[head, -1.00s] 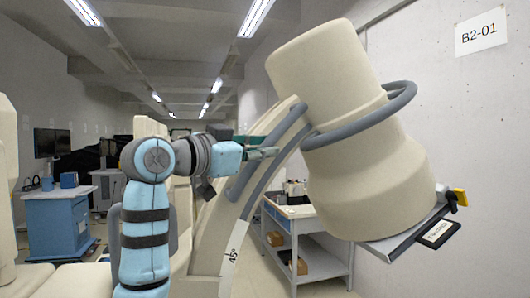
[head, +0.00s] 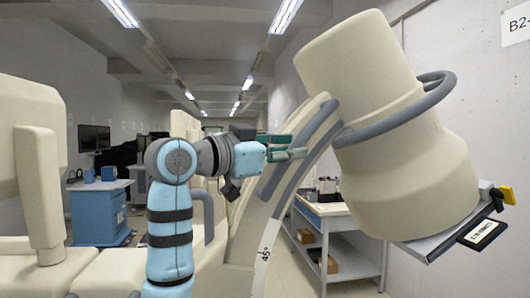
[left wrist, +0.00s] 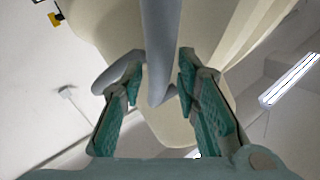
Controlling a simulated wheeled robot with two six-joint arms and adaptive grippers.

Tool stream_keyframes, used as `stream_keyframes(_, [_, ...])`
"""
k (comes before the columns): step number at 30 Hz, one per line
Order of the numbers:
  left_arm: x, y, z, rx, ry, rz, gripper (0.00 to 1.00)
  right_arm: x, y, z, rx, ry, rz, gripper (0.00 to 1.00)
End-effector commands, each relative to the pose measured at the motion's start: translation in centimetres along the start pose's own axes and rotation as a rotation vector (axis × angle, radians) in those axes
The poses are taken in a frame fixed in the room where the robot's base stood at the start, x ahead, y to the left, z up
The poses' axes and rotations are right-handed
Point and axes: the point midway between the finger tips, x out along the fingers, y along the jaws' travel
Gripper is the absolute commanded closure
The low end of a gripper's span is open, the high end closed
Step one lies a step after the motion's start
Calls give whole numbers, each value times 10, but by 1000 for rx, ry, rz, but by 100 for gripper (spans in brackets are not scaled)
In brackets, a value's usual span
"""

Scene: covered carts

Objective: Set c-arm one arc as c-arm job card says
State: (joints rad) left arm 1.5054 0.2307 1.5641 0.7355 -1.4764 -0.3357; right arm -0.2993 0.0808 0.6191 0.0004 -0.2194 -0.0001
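The c-arm is a large cream machine. Its curved arc (head: 247,235) carries grey rails and a "45°" label (head: 265,254). At the arc's upper end is a tilted cream housing (head: 392,130) with a grey ring handle (head: 397,118). My left gripper (head: 303,147) is at the arc's upper rail, its fingers apart. In the left wrist view a grey bar (left wrist: 161,45) runs between the open fingers (left wrist: 157,70); I cannot tell whether it touches them. A small card (head: 482,233) with unreadable text is at the housing's lower end. My right gripper is out of view.
A flat plate with a yellow knob (head: 508,195) juts from the housing's lower right. A white shelved cart (head: 350,240) stands behind the arc. A blue cart (head: 98,213) stands at the left, behind cream equipment (head: 38,190). A wall sign (head: 516,25) is cut off at right.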

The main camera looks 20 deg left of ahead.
Motion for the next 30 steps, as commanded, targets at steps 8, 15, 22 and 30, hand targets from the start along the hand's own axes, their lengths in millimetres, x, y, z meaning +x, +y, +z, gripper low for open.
stream_keyframes(8, [-65, 0, 0, 5, -2, -5, 71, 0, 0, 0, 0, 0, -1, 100])
stream_keyframes(15, [-96, 2, 0, 3, -3, 1, 71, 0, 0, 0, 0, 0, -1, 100])
stream_keyframes(22, [-99, 2, 0, 2, -3, 2, 71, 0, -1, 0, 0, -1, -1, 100])
stream_keyframes(30, [-99, 2, 0, 2, -3, 2, 71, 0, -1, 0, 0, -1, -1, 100])
